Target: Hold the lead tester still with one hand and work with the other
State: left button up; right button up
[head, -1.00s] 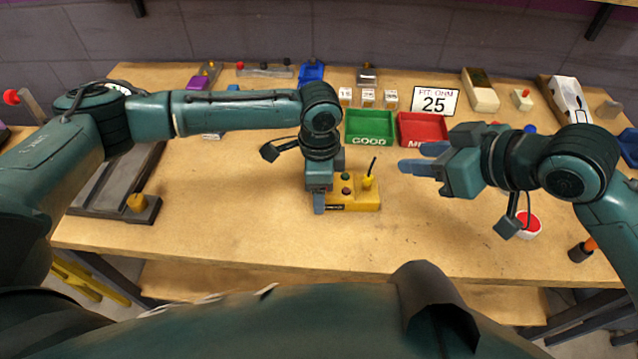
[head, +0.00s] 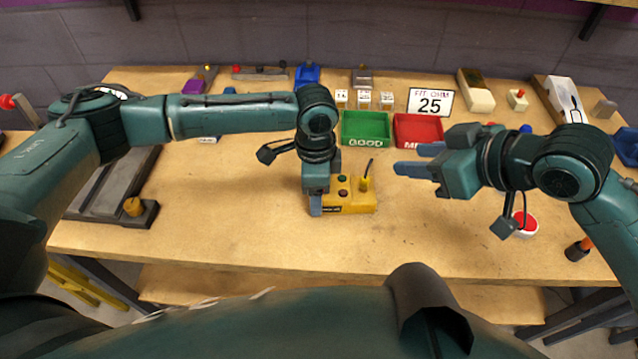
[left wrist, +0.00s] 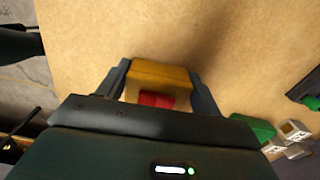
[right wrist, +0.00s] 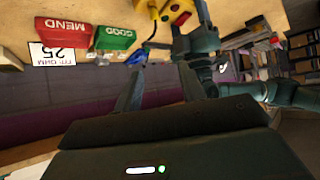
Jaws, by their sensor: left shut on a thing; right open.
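The yellow lead tester (head: 350,203) stands on the bench in front of the green bin, with buttons on top and a yellow plug with a dark lead upright at its right end. My left gripper (head: 316,208) is shut on the tester's left end. In the left wrist view the tester (left wrist: 158,76) sits between both fingers. My right gripper (head: 415,160) is open and empty, to the right of the tester and above the bench, its fingers pointing left. In the right wrist view the tester (right wrist: 178,12) shows beyond the open fingers (right wrist: 150,85).
Behind the tester are a green GOOD bin (head: 365,128), a red MEND bin (head: 418,130), several small numbered blocks (head: 364,97) and a sign (head: 430,102) reading FIT OHM 25. A red-topped round button (head: 525,222) lies at right. The bench front is clear.

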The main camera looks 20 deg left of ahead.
jog(key=m+g+h, duration=0.2)
jog(key=m+h, duration=0.1)
jog(key=h, duration=0.3)
send_near(365, 178)
jog(key=x, duration=0.9)
jog(key=shift+r, duration=0.1)
jog(key=shift+c, duration=0.3)
